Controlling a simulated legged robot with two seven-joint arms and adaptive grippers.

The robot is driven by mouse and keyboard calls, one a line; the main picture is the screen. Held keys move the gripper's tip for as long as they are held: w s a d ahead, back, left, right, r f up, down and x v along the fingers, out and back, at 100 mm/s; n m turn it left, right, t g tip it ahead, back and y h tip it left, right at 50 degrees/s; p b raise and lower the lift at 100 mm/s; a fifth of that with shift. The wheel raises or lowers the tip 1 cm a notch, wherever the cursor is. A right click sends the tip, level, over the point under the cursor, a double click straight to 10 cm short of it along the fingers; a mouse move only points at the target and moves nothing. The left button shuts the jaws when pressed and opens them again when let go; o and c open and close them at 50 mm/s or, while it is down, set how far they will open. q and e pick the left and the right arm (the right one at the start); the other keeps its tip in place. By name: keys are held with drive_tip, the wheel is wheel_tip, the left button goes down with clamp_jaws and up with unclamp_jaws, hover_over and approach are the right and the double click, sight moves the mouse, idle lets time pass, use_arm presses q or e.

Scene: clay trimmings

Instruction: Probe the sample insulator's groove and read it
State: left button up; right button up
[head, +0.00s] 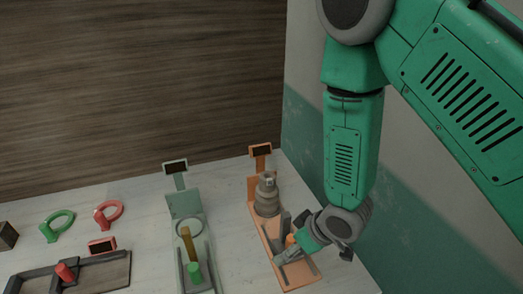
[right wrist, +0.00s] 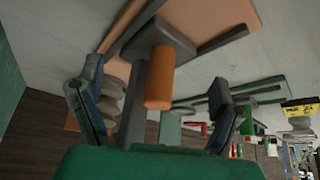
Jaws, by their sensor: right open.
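The sample insulator (head: 267,195), a ribbed grey-brown piece, stands upright on an orange station (head: 255,222) with a small dark display (head: 261,150) behind it. A probe with an orange cylindrical handle (right wrist: 160,78) is on the near part of this station. My right gripper (head: 288,250) is at the handle, in front of the insulator. In the right wrist view its open fingers stand on either side of the handle, with gaps. The insulator is partly hidden behind the left-hand finger there. The display is too small to read. My left gripper is out of view.
A green station (head: 186,207) with its own display and a green handle (head: 195,272) stands to the left. Green (head: 58,225) and red (head: 109,214) ring gauges and a dark tray (head: 104,271) lie further left. A wooden wall (head: 140,90) closes the back.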

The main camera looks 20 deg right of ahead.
wheel_tip(320, 180, up, 7)
drive_tip(key=p, duration=0.5)
drive_tip(key=shift+p, duration=0.4)
drive_tip(key=shift+f, duration=0.15)
